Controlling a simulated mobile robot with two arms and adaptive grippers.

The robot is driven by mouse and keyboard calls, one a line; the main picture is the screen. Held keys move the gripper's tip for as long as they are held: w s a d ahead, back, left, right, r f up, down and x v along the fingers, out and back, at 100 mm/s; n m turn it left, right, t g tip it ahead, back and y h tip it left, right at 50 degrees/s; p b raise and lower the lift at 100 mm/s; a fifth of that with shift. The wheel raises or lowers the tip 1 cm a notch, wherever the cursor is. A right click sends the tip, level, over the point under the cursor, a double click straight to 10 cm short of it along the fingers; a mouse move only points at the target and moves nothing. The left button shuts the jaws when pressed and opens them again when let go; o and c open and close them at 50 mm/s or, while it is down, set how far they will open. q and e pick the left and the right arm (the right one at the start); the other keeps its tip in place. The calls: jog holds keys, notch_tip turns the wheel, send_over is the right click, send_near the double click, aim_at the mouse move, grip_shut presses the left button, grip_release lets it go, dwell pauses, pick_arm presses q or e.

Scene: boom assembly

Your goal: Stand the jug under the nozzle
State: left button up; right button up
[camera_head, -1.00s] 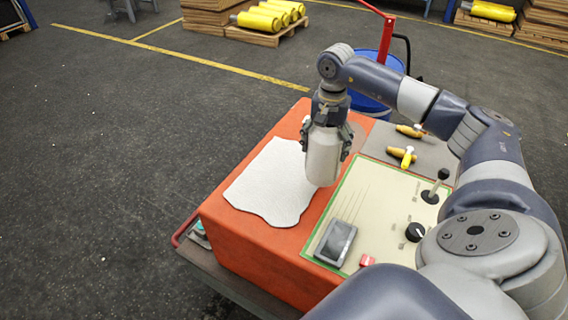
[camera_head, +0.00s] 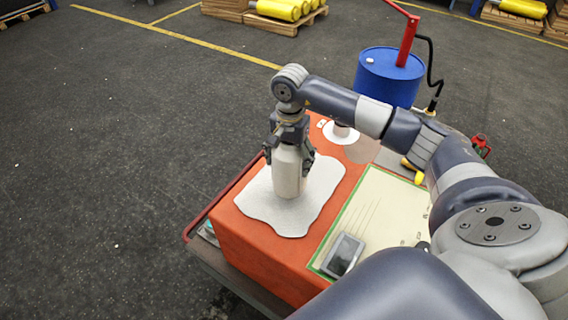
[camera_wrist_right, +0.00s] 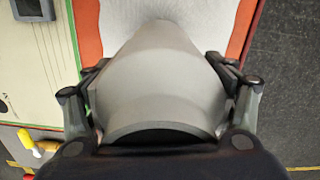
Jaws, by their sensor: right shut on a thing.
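The jug (camera_head: 288,173) is a pale grey, bottle-shaped vessel. It is upright in the head view, over the white cloth (camera_head: 320,200) on the orange box. My right gripper (camera_head: 289,157) is shut around its upper part. The jug also fills the middle of the right wrist view (camera_wrist_right: 165,75), between the two fingers. I cannot tell whether its base touches the cloth. A black hose (camera_head: 440,75) runs from a red pump (camera_head: 406,42) on a blue drum (camera_head: 390,78) and ends in a small brass-coloured fitting, perhaps the nozzle. My left gripper is not in view.
The orange box (camera_head: 262,250) carries a cream panel (camera_head: 385,210) with a grey display (camera_head: 343,255). A white round piece (camera_head: 341,133) stands behind the jug. A yellow-handled tool (camera_head: 412,170) lies partly behind my arm. The floor at left is clear.

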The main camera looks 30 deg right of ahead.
jog(key=shift+w+a, duration=0.15)
jog(key=shift+a, duration=0.65)
jog(key=shift+f+p, duration=0.25)
jog(key=shift+p, duration=0.05)
notch_tip(320, 180, down, 3)
jog(key=shift+d+p, duration=0.1)
jog(key=shift+p, duration=0.55)
jog(key=shift+f+b, duration=0.25)
jog(key=shift+b, duration=0.1)
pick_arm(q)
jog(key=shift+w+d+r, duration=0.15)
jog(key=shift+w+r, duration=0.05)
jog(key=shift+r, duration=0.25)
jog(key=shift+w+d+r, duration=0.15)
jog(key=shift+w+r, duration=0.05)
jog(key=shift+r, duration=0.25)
pick_arm(e)
jog(key=o, duration=1.2)
jog(key=shift+r, duration=0.1)
